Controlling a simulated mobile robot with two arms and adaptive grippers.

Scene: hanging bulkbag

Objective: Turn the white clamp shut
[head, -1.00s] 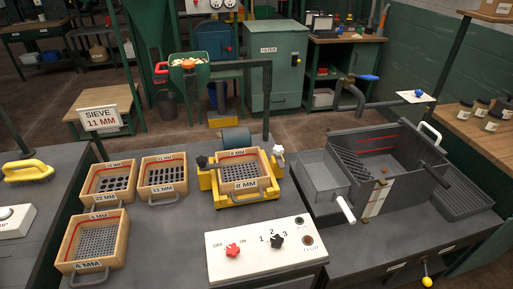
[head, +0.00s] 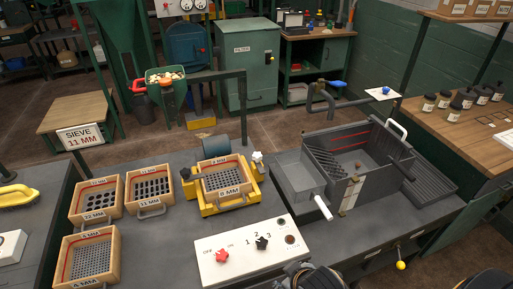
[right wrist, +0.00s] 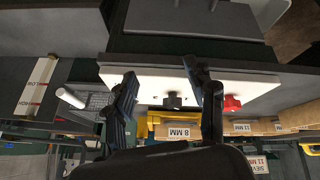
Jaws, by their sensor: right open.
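The white clamp (head: 257,157) is a small white knob at the right rear corner of the yellow sieve holder (head: 232,205) in the head view. My right gripper (head: 304,268) shows only partly at the bottom edge of the head view, in front of the control panel and apart from the clamp. In the right wrist view its two dark fingers (right wrist: 165,82) are spread, with nothing held. I cannot make out the white clamp there. My left gripper is not in view.
The white control panel (head: 246,252) has a red and a black star knob; it also shows in the right wrist view (right wrist: 250,82). A grey box with a white handle (head: 322,207) stands to the right. Several spare sieves (head: 97,199) lie at left. A post (head: 243,110) rises behind the holder.

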